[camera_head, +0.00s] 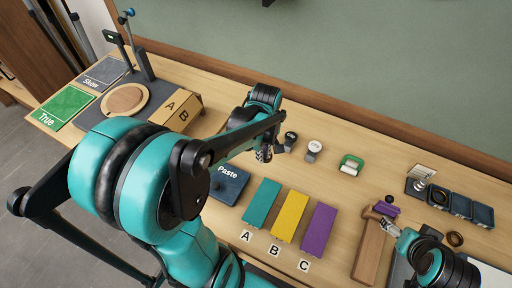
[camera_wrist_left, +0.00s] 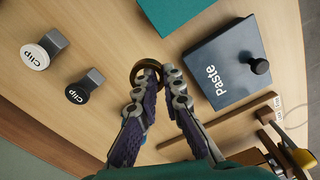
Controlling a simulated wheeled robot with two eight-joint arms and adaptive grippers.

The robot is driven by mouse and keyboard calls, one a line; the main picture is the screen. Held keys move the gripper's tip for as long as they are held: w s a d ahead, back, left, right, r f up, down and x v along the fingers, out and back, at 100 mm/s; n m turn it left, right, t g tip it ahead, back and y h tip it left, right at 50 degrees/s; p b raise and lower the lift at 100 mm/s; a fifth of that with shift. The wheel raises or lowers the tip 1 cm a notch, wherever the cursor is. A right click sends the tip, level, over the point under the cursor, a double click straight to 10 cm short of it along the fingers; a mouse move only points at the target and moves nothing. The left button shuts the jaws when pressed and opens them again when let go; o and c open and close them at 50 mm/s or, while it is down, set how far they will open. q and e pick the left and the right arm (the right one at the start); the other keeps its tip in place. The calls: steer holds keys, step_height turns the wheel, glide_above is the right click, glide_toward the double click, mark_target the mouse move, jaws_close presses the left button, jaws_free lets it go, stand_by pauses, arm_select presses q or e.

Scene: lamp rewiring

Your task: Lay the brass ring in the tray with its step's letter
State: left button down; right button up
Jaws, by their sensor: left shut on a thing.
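My left gripper (camera_head: 264,152) is shut on a brass ring, above the table just behind the Paste box. In the left wrist view, the brass ring (camera_wrist_left: 137,72) sits between the fingertips of this gripper (camera_wrist_left: 158,72); in the head view I cannot make it out. Three coloured trays stand in a row at the table's front: teal (camera_head: 262,204), yellow (camera_head: 290,215) and purple (camera_head: 319,229). Cards with A (camera_head: 247,235), B (camera_head: 274,250) and C (camera_head: 304,265) lie before them. My right gripper (camera_head: 396,232) is at the lower right; its jaws are too small to judge.
The Paste box (camera_head: 229,184) is left of the teal tray. Two Clip pieces (camera_head: 290,140) (camera_head: 313,150) and a green-framed roll (camera_head: 351,164) stand behind the trays. A wooden block (camera_head: 372,250), navy compartments (camera_head: 460,206) and another ring (camera_head: 455,239) are at right.

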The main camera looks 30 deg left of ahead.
arm_select(q)
steer(key=b, duration=0.3)
glide_above(238, 160)
step_height(238, 160, down, 7)
steer(key=shift+w+r, duration=0.1)
steer(key=shift+w, duration=0.05)
steer(key=shift+f+b, duration=0.85)
steer(key=shift+f, duration=1.25)
steer(key=shift+f, duration=0.2)
steer(key=c, duration=1.6)
jaws_free()
steer(key=shift+r, duration=0.1)
steer(key=shift+c, duration=0.2)
steer(key=shift+r, duration=0.1)
